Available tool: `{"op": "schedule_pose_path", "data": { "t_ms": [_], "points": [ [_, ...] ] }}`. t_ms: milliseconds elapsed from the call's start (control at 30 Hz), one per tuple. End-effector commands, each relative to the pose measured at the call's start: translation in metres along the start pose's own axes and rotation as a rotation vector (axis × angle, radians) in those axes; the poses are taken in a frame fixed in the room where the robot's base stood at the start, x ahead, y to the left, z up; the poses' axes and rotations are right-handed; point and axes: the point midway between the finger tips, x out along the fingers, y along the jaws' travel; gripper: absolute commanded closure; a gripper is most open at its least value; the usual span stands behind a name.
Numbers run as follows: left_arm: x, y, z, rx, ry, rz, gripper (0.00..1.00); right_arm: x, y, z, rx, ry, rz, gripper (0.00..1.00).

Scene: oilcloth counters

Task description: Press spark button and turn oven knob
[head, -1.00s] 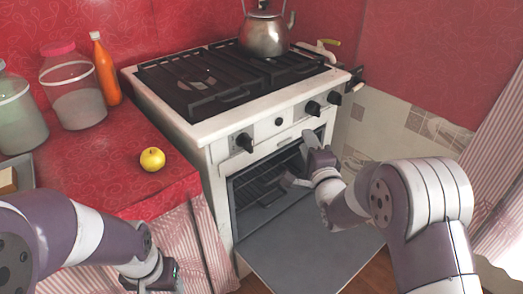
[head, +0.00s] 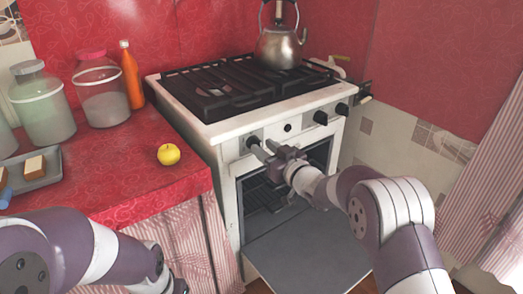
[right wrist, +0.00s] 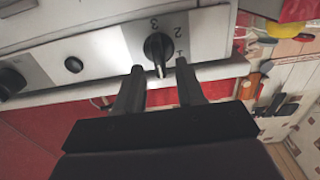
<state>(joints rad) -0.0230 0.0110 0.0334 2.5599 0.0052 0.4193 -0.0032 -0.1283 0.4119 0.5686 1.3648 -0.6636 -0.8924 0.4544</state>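The white stove's front panel (head: 300,126) carries black knobs and a small round button. The left oven knob (head: 253,142) is partly covered by my fingers in the head view. In the right wrist view this knob (right wrist: 158,47), with numbers around it, stands just beyond and between my fingertips, with no clear contact. The small dark spark button (head: 287,127) also shows in the right wrist view (right wrist: 74,65), left of that knob. My right gripper (head: 264,147) is open and empty, its fingers (right wrist: 159,68) apart. My left gripper (head: 172,284) is low at the bottom edge; its fingers are unclear.
The oven door (head: 310,250) hangs open below my right arm. A kettle (head: 280,47) stands on the hob. A yellow apple (head: 168,154), jars (head: 102,95), an orange bottle (head: 132,77) and a tray (head: 40,176) are on the red counter at left.

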Motion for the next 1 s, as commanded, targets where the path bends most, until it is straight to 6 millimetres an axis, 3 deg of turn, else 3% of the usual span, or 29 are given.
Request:
{"op": "schedule_pose_path", "data": {
  "t_ms": [200,467,500,600,633,1000],
  "points": [
    [0.004,0.0,0.001,0.0,0.0,0.0,0.38,0.02,0.0,0.0,0.001,0.0,0.0,0.62],
    [0.004,0.0,0.001,0.0,0.0,0.0,0.38,0.022,0.0,-0.001,0.001,0.0,0.001,0.62],
    [0.004,0.0,0.001,0.0,0.0,0.0,0.38,0.022,0.0,-0.001,0.001,0.0,0.001,0.65],
    [0.004,0.0,0.001,0.0,0.0,0.0,0.38,0.022,0.0,-0.001,0.002,0.0,0.0,0.97],
    [0.004,0.0,0.001,0.0,0.0,0.0,0.38,0.022,0.0,-0.001,0.001,0.0,0.0,1.0],
    [0.007,0.0,0.001,0.0,0.0,0.0,0.38,0.022,0.0,0.0,-0.037,0.0,0.0,1.0]
  ]
}}
